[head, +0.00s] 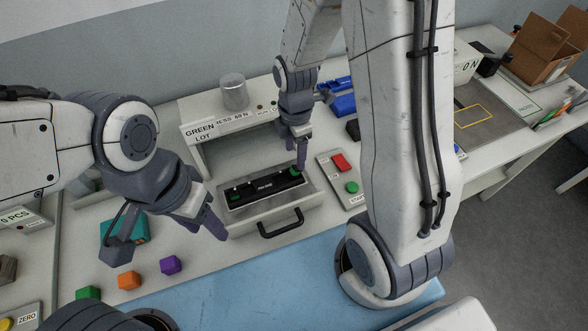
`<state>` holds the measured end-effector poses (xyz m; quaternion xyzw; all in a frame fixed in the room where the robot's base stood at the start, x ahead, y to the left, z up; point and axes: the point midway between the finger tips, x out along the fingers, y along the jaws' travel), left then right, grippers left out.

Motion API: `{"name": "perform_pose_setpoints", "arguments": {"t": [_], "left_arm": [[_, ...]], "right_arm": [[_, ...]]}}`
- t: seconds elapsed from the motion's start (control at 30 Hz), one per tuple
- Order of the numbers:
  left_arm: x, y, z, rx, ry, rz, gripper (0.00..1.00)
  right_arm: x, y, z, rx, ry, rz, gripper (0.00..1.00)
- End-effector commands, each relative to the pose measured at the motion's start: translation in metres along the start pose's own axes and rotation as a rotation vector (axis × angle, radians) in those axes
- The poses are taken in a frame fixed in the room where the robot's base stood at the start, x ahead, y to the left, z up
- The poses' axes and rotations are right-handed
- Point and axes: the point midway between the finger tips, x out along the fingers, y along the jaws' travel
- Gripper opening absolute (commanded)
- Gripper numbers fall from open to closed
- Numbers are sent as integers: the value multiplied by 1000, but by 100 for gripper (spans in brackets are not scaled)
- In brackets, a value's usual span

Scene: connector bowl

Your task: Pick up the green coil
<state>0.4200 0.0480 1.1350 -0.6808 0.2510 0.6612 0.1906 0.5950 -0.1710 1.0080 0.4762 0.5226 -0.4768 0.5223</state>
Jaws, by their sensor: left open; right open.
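A black tray (265,189) sits in the open drawer of the press station. My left gripper (214,226) is open and empty, left of the drawer and apart from the tray. A green block (88,293) lies on the table at the lower left.
The press station (215,128) has a "GREEN LOT" label and a drawer handle (281,224). A panel with red and green buttons (340,177) stands to its right. Orange (129,281) and purple (171,265) blocks lie left. The blue mat (250,280) is mostly clear.

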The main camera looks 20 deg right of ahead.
Motion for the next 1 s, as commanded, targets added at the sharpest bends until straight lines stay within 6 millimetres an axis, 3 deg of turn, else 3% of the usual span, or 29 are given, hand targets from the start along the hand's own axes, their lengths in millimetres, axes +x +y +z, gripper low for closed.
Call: {"name": "perform_pose_setpoints", "arguments": {"t": [0.27, 0.6, 0.9, 0.93, 1.0], "left_arm": [[-4, 0, 0, 0, 0, 0, 50], [-14, 1, -1, -1, 0, 0, 50], [-14, 1, -1, -1, 0, 0, 50], [-14, 1, -1, -1, 0, 0, 50], [-14, 1, -1, -1, 0, 0, 50]], "right_arm": [[21, 1, -1, 1, 0, -2, 65], [62, 5, 0, 2, 1, -3, 65], [67, 5, 0, 2, 1, 1, 65], [67, 5, 0, 2, 1, 1, 61], [67, 5, 0, 2, 1, 1, 34]]}}
